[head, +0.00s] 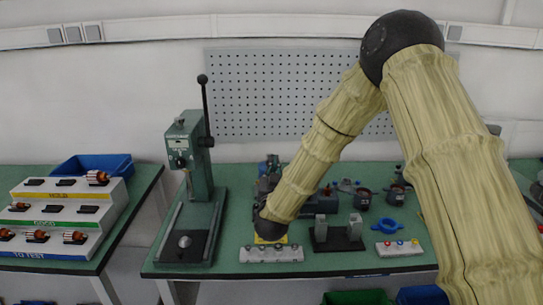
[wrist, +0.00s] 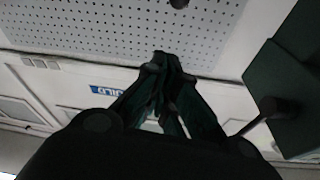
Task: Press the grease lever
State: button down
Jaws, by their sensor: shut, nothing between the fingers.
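A green press (head: 191,150) stands at the left of the middle bench in the head view. A long black lever (head: 206,108) with a round knob rises from its right side. I cannot tell whether this is the grease lever; no label shows. In the wrist view my gripper (wrist: 165,66) is shut and empty, its fingertips together, with nothing visibly touching them. To its right is a dark green block (wrist: 290,85) with a short rod and dark knob (wrist: 269,106), apart from the fingers.
A stepped rack of parts (head: 60,222) and a blue bin (head: 92,166) are on the left bench. A pegboard (head: 265,95) is behind.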

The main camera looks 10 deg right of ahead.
jog(key=shift+a, duration=0.15)
jog(key=p+x, duration=0.3)
jog(key=x, duration=0.7)
jog(key=shift+s+a+f+p, duration=0.15)
jog(key=shift+f+p, duration=0.2)
jog(key=shift+f, duration=0.65)
jog(key=shift+a+f+p, duration=0.15)
jog(key=shift+f+p, duration=0.2)
jog(key=shift+f, duration=0.7)
jog(key=shift+f, duration=0.1)
